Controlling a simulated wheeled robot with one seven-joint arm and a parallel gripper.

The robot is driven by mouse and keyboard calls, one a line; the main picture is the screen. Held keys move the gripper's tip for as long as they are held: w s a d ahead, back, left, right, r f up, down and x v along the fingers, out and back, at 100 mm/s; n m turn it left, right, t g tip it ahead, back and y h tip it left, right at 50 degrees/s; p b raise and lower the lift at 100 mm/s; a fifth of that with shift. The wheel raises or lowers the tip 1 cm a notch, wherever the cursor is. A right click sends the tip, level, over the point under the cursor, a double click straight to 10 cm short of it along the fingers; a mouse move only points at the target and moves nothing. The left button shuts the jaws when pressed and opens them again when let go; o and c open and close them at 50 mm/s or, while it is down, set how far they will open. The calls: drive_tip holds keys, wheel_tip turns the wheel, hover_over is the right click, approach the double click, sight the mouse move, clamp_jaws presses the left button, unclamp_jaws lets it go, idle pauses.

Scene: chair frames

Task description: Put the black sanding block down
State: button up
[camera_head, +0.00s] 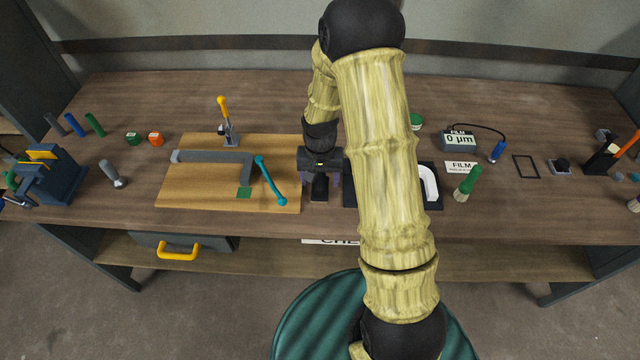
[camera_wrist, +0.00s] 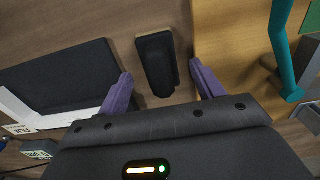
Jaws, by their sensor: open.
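The black sanding block (camera_wrist: 157,62) lies on the brown wooden workbench (camera_head: 330,92), in the strip between the light wooden board (camera_head: 180,197) and the black mat (camera_head: 432,198). In the wrist view it sits between and just beyond the two purple fingertips of my gripper (camera_wrist: 164,82), with a gap on both sides. In the head view the block (camera_head: 320,188) shows just below my gripper (camera_head: 320,178). My gripper is open and holds nothing. My arm hides part of the mat and the bench behind it.
A grey angled frame piece (camera_head: 215,156), a teal bar (camera_head: 270,182) and a yellow-handled clamp (camera_head: 228,120) are on the board. A white curved piece (camera_head: 429,182) lies on the mat. A green brush (camera_head: 467,183) and a film gauge (camera_head: 458,140) stand to the right.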

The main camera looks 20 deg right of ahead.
sight(320, 180)
wheel_tip(320, 180, up, 9)
drive_tip(key=shift+f+b, duration=0.15)
drive_tip(key=shift+b, duration=0.3)
idle(0.3)
drive_tip(key=s+r+n+t, duration=0.1)
drive_tip(key=s+r, duration=0.2)
drive_tip(key=s, duration=0.4)
drive_tip(key=s+r+n+t, duration=0.1)
drive_tip(key=s+r+n, duration=0.1)
drive_tip(key=s, duration=0.5)
drive_tip(key=shift+s+r+n+t, duration=0.15)
drive_tip(key=shift+r+n+t, duration=0.15)
drive_tip(key=shift+r, duration=0.35)
